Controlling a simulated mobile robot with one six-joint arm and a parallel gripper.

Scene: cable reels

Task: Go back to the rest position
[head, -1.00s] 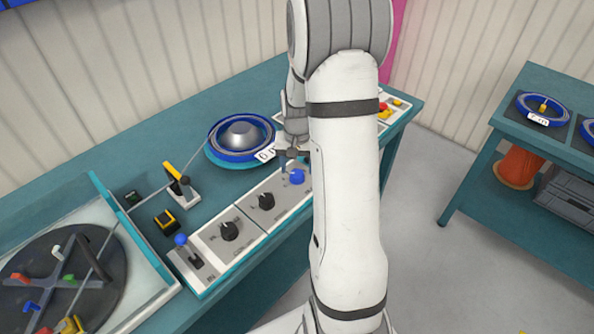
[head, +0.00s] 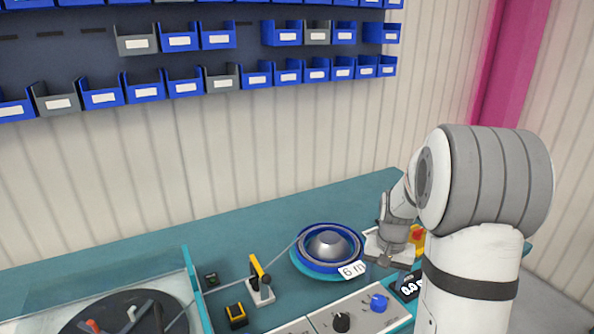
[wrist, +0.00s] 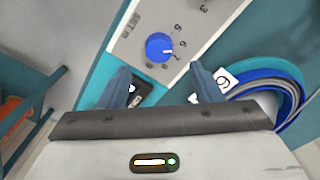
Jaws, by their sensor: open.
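My gripper (wrist: 162,84) is open and empty, its two dark fingers spread apart in the wrist view. It hangs above the teal bench near the control panel (wrist: 195,30). A blue knob (wrist: 159,47) with a number scale lies beyond the fingertips, apart from them. In the head view my gripper (head: 392,258) is small, above the bench's right part, to the right of the blue reel (head: 331,245) with its "6 m" tag. My arm stands at the right of this view and hides part of the panel.
The teal bench (head: 200,246) carries a yellow-topped cable guide (head: 260,280), a black-and-yellow block (head: 236,315) and a dark turntable (head: 100,312). A red button (head: 418,236) stands at the right. Wall bins (head: 180,83) hang above. The wrist view shows open floor (wrist: 75,40) at left.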

